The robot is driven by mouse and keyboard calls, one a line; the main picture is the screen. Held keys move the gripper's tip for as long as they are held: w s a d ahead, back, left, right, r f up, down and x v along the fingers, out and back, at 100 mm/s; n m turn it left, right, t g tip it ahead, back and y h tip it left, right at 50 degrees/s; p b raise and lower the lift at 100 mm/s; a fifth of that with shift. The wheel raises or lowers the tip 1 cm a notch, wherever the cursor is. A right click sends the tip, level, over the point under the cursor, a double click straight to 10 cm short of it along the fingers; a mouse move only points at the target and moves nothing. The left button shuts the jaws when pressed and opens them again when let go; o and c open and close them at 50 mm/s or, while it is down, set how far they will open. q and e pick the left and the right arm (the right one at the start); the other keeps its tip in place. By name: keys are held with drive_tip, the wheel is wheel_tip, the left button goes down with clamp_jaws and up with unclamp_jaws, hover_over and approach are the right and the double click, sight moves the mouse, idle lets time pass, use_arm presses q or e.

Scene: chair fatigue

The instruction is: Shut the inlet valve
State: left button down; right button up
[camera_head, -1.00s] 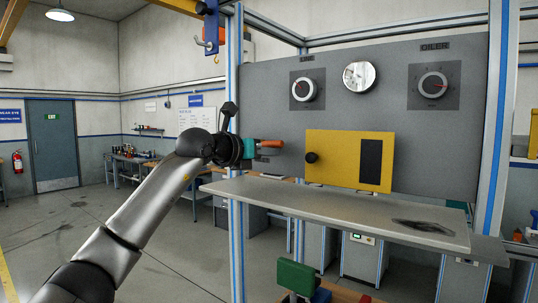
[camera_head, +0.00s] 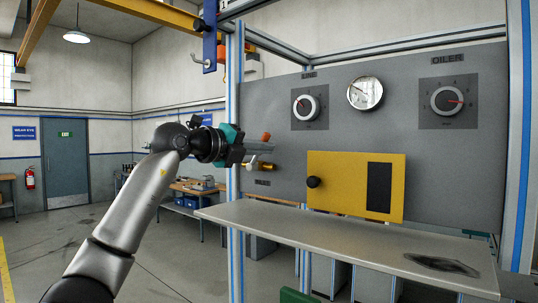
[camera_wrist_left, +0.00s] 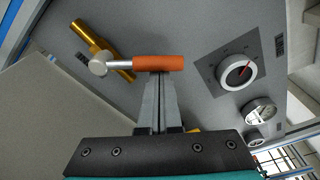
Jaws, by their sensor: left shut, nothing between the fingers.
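The inlet valve is on the grey panel, with a brass body (camera_head: 267,167) and a lever with an orange handle (camera_head: 266,137). In the left wrist view the silver hub sits on the brass body (camera_wrist_left: 122,66), and the lever runs right to the orange handle (camera_wrist_left: 158,62), at a slant to the brass. My left gripper (camera_head: 271,147) is shut and empty. Its fingertips (camera_wrist_left: 158,76) are right at the handle's side, seemingly touching it; a small gap cannot be ruled out. In the head view the gripper hides part of the lever. My right gripper is not in view.
The panel also carries a line dial (camera_head: 306,106), a round gauge (camera_head: 365,93), an oiler dial (camera_head: 448,100) and a yellow box (camera_head: 334,186) with a black knob. A pale shelf (camera_head: 330,239) juts out below. A frame post (camera_head: 233,190) stands beside my gripper.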

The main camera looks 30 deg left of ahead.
use_arm(q)
drive_tip(key=shift+a+r+n+t+p, duration=0.15)
drive_tip(key=shift+a+r+n+p, duration=0.3)
drive_tip(key=shift+n, duration=0.6)
drive_tip(key=shift+a+r+n+t+p, duration=0.1)
drive_tip(key=shift+a+r+n+p, duration=0.15)
drive_tip(key=shift+a+n, duration=0.6)
drive_tip(key=shift+a+r+n+t+p, duration=0.15)
drive_tip(key=shift+a+r+n+p, duration=0.2)
drive_tip(key=shift+n, duration=0.85)
